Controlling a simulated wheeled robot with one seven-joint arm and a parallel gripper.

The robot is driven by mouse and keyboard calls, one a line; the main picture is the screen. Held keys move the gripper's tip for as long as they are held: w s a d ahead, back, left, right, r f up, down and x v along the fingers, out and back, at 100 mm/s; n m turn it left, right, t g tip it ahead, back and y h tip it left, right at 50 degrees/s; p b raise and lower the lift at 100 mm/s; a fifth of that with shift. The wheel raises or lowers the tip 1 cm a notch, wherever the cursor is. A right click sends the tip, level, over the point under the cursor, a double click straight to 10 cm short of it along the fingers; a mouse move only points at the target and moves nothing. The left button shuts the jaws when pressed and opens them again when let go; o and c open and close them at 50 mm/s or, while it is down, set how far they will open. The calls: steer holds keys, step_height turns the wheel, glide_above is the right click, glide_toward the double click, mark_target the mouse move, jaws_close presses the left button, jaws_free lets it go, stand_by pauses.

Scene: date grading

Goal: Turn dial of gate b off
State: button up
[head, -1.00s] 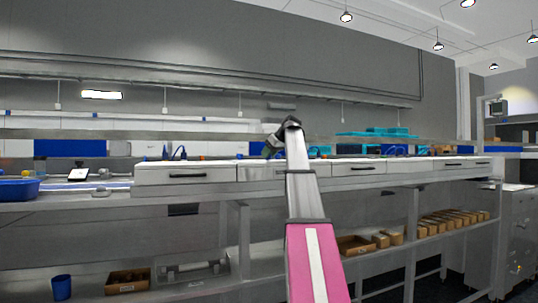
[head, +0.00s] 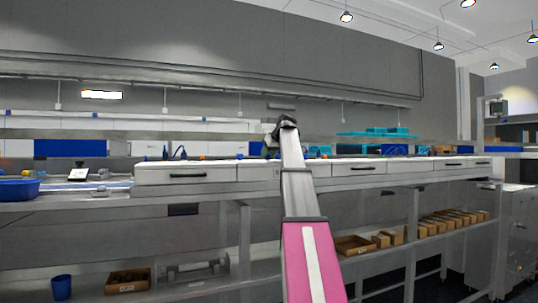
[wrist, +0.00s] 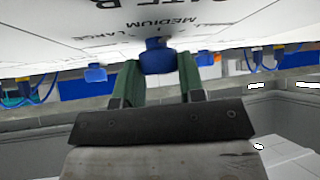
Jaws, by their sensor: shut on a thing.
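In the wrist view a blue dial (wrist: 157,60) sits on a white panel (wrist: 60,30) that carries the printed words MEDIUM and LARGE and part of a larger label ending in B. My gripper (wrist: 156,68) has its two green fingers on either side of the dial and is shut on it. The dial's small raised tip lies near the printed marks; which mark it points at I cannot tell. In the head view my gripper (head: 270,150) is small and dark at the bench's panels, and the dial is hidden there.
Other blue knobs stand to the left (wrist: 95,73) and right (wrist: 205,58) of the dial, with blue cables nearby. In the head view a blue tub (head: 18,189) is at the far left and turquoise trays (head: 375,134) are at the back right.

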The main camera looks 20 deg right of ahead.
steer(key=m+h, duration=0.2)
steer(key=m, duration=0.1)
steer(key=shift+a+m+h, duration=0.2)
steer(key=shift+m+h, duration=0.1)
steer(key=shift+h, duration=0.1)
steer(key=m+h, duration=0.2)
steer(key=m, duration=0.1)
steer(key=shift+a+m+h, duration=0.1)
steer(key=shift+m+h, duration=0.2)
steer(key=shift+h, duration=0.1)
steer(key=m+g+h, duration=0.1)
steer(key=m, duration=0.2)
steer(key=m+g+h, duration=0.1)
steer(key=m+h, duration=0.1)
steer(key=m, duration=0.1)
steer(key=shift+w+a+g+h, duration=0.1)
steer(key=shift+w+g+h, duration=0.05)
steer(key=shift+g+h, duration=0.2)
steer(key=shift+m+g, duration=0.25)
steer(key=shift+m, duration=0.05)
steer(key=o, duration=0.9)
steer(key=v, duration=1)
steer(key=shift+s+a+r, duration=0.2)
steer(key=shift+a, duration=0.1)
